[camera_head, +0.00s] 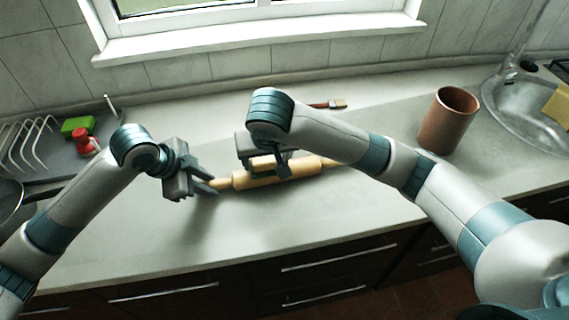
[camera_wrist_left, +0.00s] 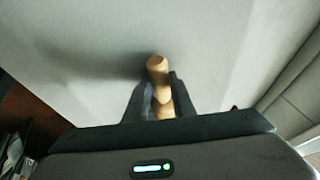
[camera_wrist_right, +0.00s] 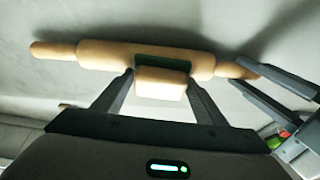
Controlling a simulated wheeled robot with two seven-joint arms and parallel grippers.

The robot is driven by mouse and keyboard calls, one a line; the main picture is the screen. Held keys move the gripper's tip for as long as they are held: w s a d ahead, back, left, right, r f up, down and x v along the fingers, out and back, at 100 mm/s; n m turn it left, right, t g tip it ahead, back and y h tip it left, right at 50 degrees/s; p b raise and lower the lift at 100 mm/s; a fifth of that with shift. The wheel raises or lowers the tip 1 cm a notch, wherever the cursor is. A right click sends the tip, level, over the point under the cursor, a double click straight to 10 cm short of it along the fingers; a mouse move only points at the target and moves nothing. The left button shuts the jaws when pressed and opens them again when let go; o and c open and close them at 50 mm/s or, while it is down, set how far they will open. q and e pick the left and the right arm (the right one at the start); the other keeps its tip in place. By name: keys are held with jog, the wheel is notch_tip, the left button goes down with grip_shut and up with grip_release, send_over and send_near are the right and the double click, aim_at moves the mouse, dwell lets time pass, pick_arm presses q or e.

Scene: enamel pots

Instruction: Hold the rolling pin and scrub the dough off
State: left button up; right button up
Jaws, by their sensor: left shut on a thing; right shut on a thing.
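The wooden rolling pin (camera_head: 243,180) lies across the middle of the counter. My left gripper (camera_head: 211,184) is shut on its left handle; the handle end (camera_wrist_left: 157,65) shows between the fingers in the left wrist view. My right gripper (camera_head: 284,168) is over the pin's middle, shut on a small wooden block with a dark green face (camera_wrist_right: 160,82), seemingly a scrub brush. In the right wrist view the block is against or very close to the pin's barrel (camera_wrist_right: 105,55); contact cannot be told. I cannot make out any dough on the pin.
A brown pot (camera_head: 447,121) stands at the right near the sink (camera_head: 503,105), which has a yellow sponge (camera_head: 558,106). A brush (camera_head: 334,104) lies behind my right arm. A dish rack (camera_head: 28,143), a green item (camera_head: 77,126) and a red item (camera_head: 87,143) are left. The front counter is clear.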

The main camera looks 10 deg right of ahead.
jog(key=shift+w+r, duration=0.1)
jog(key=shift+r, duration=2.4)
notch_tip(320, 180, up, 8)
jog(key=shift+d, duration=0.1)
jog(key=d, duration=1)
pick_arm(q)
jog(key=o, duration=0.9)
